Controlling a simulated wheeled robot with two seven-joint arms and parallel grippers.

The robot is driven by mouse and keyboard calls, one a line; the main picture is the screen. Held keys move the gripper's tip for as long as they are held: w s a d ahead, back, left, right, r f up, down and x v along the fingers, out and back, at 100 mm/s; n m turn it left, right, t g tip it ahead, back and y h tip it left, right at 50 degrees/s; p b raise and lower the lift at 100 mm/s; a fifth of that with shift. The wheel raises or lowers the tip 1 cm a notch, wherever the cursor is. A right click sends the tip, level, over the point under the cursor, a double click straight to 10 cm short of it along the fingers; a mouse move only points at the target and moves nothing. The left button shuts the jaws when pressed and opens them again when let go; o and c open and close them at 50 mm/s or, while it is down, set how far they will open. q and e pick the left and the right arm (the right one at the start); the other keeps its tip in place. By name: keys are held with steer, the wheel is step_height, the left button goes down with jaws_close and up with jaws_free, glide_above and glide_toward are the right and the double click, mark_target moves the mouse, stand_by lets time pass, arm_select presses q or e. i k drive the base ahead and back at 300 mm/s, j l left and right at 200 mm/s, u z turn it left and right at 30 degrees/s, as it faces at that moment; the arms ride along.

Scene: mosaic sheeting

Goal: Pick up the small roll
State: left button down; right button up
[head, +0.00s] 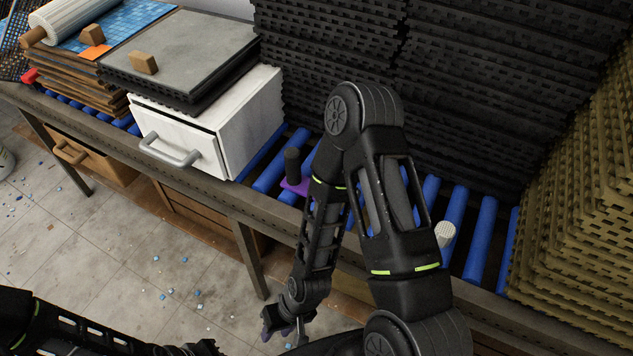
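A small whitish roll-like piece with a ridged surface (445,234) lies on the blue rollers, just right of my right arm's links. Its lower left side is partly hidden by my arm. My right gripper (287,326) hangs low in front of the bench, well below and left of that piece. It is small and dark, and I cannot tell if its fingers are open. My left gripper (200,349) shows only in part at the bottom edge, and its fingers are not clear.
A white drawer box (205,130) carries grey sheets and a wooden block (143,63). A dark handle on a purple base (293,170) stands on the rollers. Black mats (490,80) stack behind, olive mats (585,190) at right. A larger roll (70,16) lies far left.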

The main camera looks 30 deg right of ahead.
mark_target(444, 231)
steer(key=i+j, duration=0.55)
steer(key=z, duration=1.95)
